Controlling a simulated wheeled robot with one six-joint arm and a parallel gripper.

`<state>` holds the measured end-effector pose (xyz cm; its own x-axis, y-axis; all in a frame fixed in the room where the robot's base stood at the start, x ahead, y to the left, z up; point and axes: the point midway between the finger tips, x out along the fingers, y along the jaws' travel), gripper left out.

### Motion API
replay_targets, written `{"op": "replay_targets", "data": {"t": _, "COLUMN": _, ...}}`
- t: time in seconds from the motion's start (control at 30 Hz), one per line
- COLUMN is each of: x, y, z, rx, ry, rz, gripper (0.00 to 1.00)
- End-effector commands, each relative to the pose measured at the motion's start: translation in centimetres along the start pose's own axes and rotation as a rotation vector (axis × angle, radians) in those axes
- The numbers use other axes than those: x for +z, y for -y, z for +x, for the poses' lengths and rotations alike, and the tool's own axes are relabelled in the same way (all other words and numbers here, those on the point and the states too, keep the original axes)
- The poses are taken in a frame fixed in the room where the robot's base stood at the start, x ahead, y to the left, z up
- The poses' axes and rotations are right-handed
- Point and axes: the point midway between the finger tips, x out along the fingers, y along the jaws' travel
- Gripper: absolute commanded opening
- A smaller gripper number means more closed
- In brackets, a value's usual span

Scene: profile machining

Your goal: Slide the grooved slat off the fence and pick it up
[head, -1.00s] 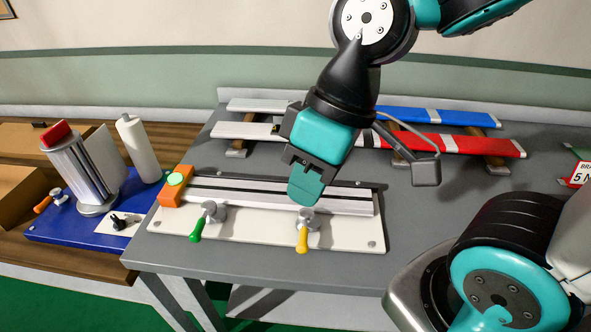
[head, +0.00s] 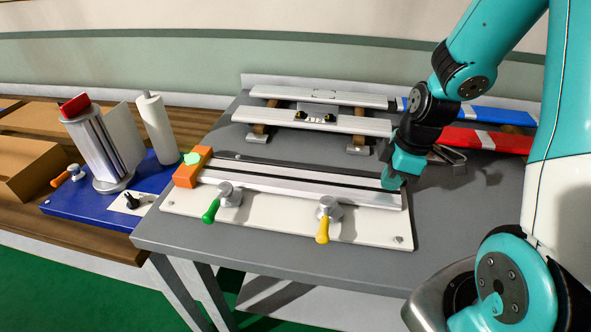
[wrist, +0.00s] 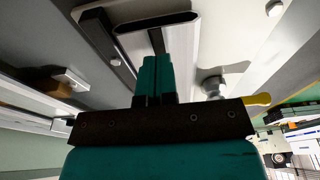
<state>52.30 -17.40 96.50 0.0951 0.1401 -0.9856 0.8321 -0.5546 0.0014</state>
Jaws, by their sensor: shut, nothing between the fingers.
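The grooved slat (head: 300,189) is a long silver bar with a dark groove along it. It lies on the white fixture plate (head: 280,228), along the dark fence (head: 290,168) at its back. In the wrist view, the slat's end (wrist: 185,22) and the fence (wrist: 108,48) run side by side. My gripper (head: 390,184) is shut and empty at the slat's right end. In the wrist view, the closed fingers (wrist: 156,68) overlap the slat at its groove; I cannot tell if they touch it.
An orange block (head: 192,167) stands at the slat's left end. A green-handled clamp (head: 212,208) and a yellow-handled clamp (head: 324,228) stand along the front. The grey table (head: 455,215) is clear at right.

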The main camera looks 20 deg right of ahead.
Motion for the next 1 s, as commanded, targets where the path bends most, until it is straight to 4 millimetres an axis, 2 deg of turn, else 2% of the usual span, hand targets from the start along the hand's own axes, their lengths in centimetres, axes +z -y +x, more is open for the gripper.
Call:
{"op": "replay_targets", "data": {"t": 0.1, "x": -2.8, "y": 0.1, "z": 0.2, "rx": -0.004, "ry": 0.000, "rz": -0.007, "gripper": 0.00}}
{"op": "replay_targets", "data": {"t": 0.8, "x": -17.8, "y": 0.1, "z": 2.8, "rx": -0.002, "ry": -0.001, "rz": -0.003, "gripper": 0.00}}
{"op": "replay_targets", "data": {"t": 0.93, "x": -19.8, "y": 0.1, "z": 3.2, "rx": -0.002, "ry": 0.000, "rz": -0.002, "gripper": 0.00}}
{"op": "replay_targets", "data": {"t": 1.0, "x": -19.6, "y": 0.1, "z": 3.6, "rx": -0.004, "ry": 0.002, "rz": 0.003, "gripper": 0.00}}
